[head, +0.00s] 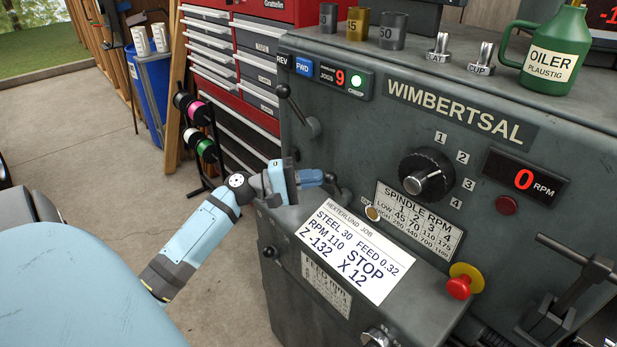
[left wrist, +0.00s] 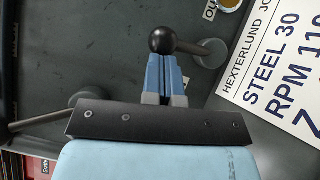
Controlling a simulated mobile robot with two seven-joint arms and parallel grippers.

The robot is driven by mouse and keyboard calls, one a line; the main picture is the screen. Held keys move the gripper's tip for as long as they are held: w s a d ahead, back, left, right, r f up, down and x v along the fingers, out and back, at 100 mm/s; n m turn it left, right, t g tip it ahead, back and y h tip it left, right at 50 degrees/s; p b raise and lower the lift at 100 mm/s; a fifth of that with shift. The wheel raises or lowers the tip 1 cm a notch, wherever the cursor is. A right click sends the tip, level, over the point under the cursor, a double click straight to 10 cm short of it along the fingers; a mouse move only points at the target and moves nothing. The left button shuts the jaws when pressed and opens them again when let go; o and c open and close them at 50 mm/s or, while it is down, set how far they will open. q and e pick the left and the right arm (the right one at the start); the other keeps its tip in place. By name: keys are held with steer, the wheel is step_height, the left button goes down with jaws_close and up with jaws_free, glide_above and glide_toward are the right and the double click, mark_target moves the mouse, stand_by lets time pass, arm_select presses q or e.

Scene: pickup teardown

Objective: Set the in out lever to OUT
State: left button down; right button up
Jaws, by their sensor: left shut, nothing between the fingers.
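The in-out lever has a black ball knob (left wrist: 163,40) on a short grey rod that runs right to a round hub (left wrist: 210,52) in the left wrist view. In the head view its hub (head: 345,196) shows just right of my left gripper. A label, partly cut off (left wrist: 209,10), shows the letters "OU". My left gripper (head: 322,177) is shut with its blue fingers together and nothing between them. Its fingertips (left wrist: 166,58) lie at the ball knob; I cannot tell whether they touch it. My right gripper is not in view.
Another lever (head: 293,105) stands on the panel above my left gripper. A white job card (head: 357,252) lies on the sloping ledge to the right. A red stop button (head: 459,286) and a spindle dial (head: 426,175) are farther right. Open floor lies left of the machine.

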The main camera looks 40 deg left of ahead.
mark_target(328, 178)
arm_select(q)
steer(key=d+m+g+p, duration=0.1)
steer(key=d+r+m+y+p, duration=0.1)
steer(key=m, duration=0.1)
steer(key=shift+d+r+g, duration=0.15)
steer(key=shift+r+g, duration=0.1)
steer(key=shift+g, duration=0.15)
steer(key=shift+s+d+r+m+y+p, duration=0.1)
steer(key=shift+d+m+y+p, duration=0.2)
steer(key=shift+y+p, duration=0.15)
steer(key=shift+d+m+g+y+p, duration=0.4)
steer(key=shift+d+m+p, duration=0.2)
steer(key=shift+d+p, duration=0.45)
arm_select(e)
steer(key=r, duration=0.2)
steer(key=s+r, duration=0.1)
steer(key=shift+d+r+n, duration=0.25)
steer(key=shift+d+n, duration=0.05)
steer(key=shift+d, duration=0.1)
arm_select(q)
steer(key=shift+s+f, duration=0.1)
steer(key=shift+f, duration=0.15)
